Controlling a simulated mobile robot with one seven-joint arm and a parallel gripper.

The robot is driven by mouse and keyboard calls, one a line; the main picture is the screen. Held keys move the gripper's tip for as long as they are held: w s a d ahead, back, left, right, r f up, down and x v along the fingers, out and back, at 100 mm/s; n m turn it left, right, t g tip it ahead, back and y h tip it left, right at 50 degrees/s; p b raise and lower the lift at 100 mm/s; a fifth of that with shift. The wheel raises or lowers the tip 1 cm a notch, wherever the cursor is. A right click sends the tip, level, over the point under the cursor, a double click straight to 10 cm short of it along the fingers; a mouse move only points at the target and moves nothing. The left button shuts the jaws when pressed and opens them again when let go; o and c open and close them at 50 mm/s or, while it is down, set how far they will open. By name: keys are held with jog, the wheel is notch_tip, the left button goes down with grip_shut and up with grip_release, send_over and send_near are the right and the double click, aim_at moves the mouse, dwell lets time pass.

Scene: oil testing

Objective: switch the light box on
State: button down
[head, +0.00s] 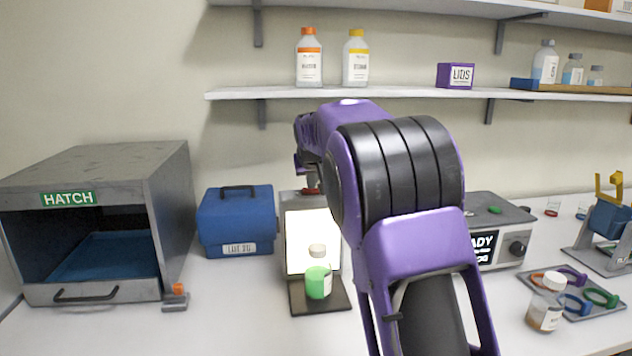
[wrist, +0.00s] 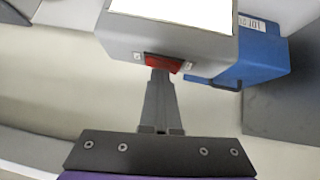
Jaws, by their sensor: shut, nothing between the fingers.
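The light box (head: 291,205) stands on the bench left of my arm, with a bright white front panel (head: 300,235). It also fills the top of the wrist view (wrist: 125,35), where its panel is bright white too. In the head view my arm hides part of the light box, and the fingertips are hard to make out.
A bottle of green liquid (head: 318,280) stands on the dark base (head: 335,303) before the panel. A blue case (head: 236,225) and a grey hatch (head: 160,200) are to the left. A grey device (head: 505,212) stands to the right. A shelf (head: 400,93) runs above.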

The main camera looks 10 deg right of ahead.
jog(key=shift+r, duration=0.1)
jog(key=r+p, duration=0.2)
jog(key=r, duration=0.1)
jog(key=r+p, duration=0.1)
jog(key=r, duration=0.1)
jog(key=shift+s+d, duration=0.15)
jog(key=shift+d, duration=0.1)
jog(key=v, duration=0.9)
jog(key=shift+s+d+f+b, duration=0.25)
jog(key=shift+d+b, duration=0.2)
jog(key=shift+d, duration=0.3)
